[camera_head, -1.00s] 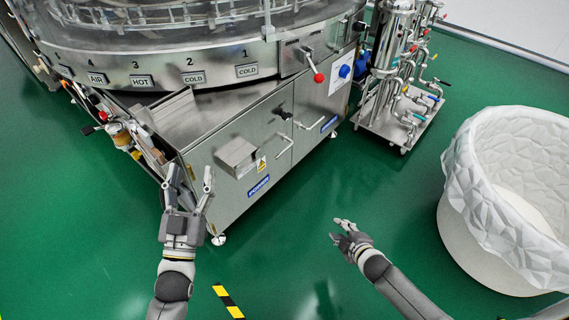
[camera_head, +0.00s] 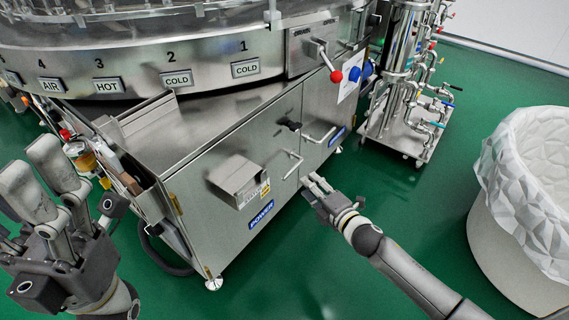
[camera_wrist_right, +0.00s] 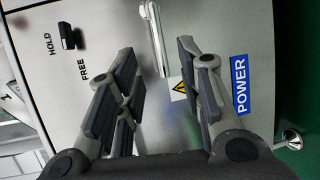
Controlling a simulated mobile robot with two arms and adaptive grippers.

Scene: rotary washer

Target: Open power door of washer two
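The washer's steel cabinet has a power door (camera_head: 232,190) with a blue POWER label (camera_head: 261,214), which also shows in the right wrist view (camera_wrist_right: 240,85). The door looks shut. Its bar handle (camera_head: 293,165) is near its right edge; in the right wrist view the handle (camera_wrist_right: 154,38) appears ahead, between the finger directions. My right gripper (camera_head: 312,183) is close to the handle, lower and to the right in the head view. Its fingers are spread and empty. My left gripper (camera_head: 36,170) is raised at the left, fingers apart and empty, clear of the cabinet.
A steel box (camera_head: 238,179) juts from the power door. A black HOLD/FREE knob (camera_head: 290,125) sits above the handle. A second handle (camera_head: 319,136) is on the neighbouring door. A pipe cart (camera_head: 398,135) and a lined white bin (camera_head: 530,200) stand right; green floor lies between.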

